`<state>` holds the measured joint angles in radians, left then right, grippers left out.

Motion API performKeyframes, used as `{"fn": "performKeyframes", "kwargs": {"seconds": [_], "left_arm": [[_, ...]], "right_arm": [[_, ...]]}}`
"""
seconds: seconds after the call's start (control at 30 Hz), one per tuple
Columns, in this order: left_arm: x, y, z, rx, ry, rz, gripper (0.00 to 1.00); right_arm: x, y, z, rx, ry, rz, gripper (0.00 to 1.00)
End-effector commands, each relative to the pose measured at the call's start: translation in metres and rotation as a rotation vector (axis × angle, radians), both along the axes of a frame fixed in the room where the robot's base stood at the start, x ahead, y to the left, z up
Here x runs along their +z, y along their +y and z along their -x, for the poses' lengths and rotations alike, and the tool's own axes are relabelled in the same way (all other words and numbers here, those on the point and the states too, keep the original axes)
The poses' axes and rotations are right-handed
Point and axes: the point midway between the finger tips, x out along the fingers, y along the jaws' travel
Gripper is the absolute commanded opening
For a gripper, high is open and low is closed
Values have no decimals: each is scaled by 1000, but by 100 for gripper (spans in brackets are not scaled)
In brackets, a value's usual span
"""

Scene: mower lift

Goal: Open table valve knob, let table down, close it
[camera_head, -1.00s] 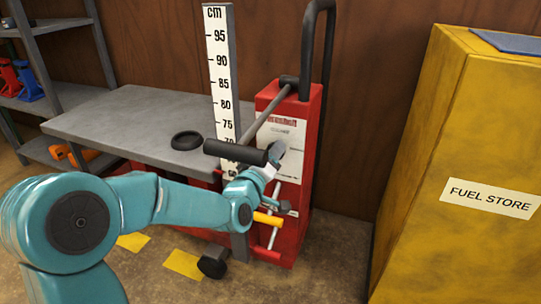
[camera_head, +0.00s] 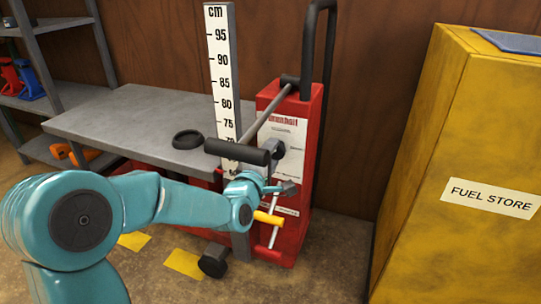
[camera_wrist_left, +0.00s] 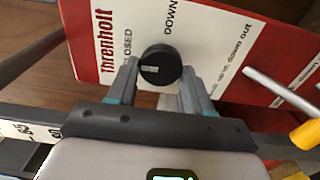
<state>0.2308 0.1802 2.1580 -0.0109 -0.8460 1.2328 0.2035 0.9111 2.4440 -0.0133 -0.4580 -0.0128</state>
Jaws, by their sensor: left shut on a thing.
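The black valve knob (camera_wrist_left: 161,65) is on the white panel of the red lift column (camera_head: 305,185), beside the words CLOSED and DOWN. Its pale mark points left in the left wrist view; which word it matches is unclear. My left gripper (camera_wrist_left: 158,86) is shut on the knob, a finger on either side. The grey lift table (camera_head: 120,110) is raised, level, near the bottom visible numbers of the cm scale (camera_head: 219,75). My right gripper is not in view.
A black-gripped bar (camera_head: 237,151) crosses in front of the column, above my wrist. A yellow-handled lever (camera_head: 268,217) is just below my gripper. A black ring (camera_head: 187,139) lies on the table. The yellow fuel store (camera_head: 450,160) stands right, shelves at left.

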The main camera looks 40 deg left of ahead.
Motion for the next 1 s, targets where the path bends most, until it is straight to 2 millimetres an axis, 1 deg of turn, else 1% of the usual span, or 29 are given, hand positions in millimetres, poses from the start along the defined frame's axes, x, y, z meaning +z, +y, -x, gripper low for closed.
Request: {"fn": "performKeyframes", "kwargs": {"seconds": [0.03,0.53,0.57,0.6,0.63,1.0], "left_arm": [[4,1,-1,1,-11,4,20],[4,1,-1,1,-16,18,20],[4,1,-1,1,-16,18,60],[4,1,-1,1,-16,18,73],[4,1,-1,1,-15,18,75],[1,0,-1,0,-9,19,75]], "right_arm": [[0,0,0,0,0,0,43],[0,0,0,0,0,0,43],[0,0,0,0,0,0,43],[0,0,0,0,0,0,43],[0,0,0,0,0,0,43],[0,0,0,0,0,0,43]]}}
